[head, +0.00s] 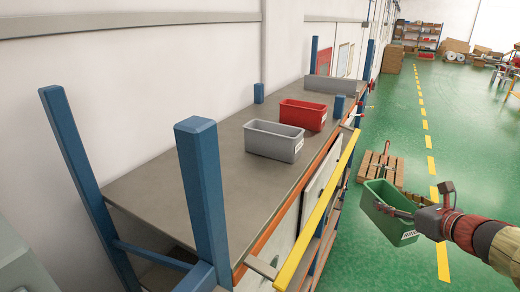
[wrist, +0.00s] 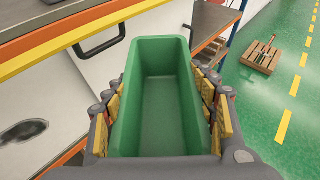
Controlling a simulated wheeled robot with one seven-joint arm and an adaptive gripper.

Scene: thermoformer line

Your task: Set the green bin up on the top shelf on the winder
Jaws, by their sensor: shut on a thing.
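The green bin (head: 378,192) is held in my gripper (head: 408,208) at the right of the head view, out over the aisle. In the wrist view the green bin (wrist: 160,80) is empty, and the fingers of my gripper (wrist: 160,115) are shut on its two long sides. The bin looks roughly level, with a label on its end. The top shelf (head: 215,180) is a grey-brown board with an orange front beam, left of the bin and apart from it. No winder label can be read.
A grey bin (head: 273,141) and a red bin (head: 303,114) stand on the shelf. Blue posts (head: 205,190) rise at its corners, and a yellow rail (head: 318,213) runs along its front. The near part of the board is bare. A wooden pallet (head: 380,168) lies on the floor.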

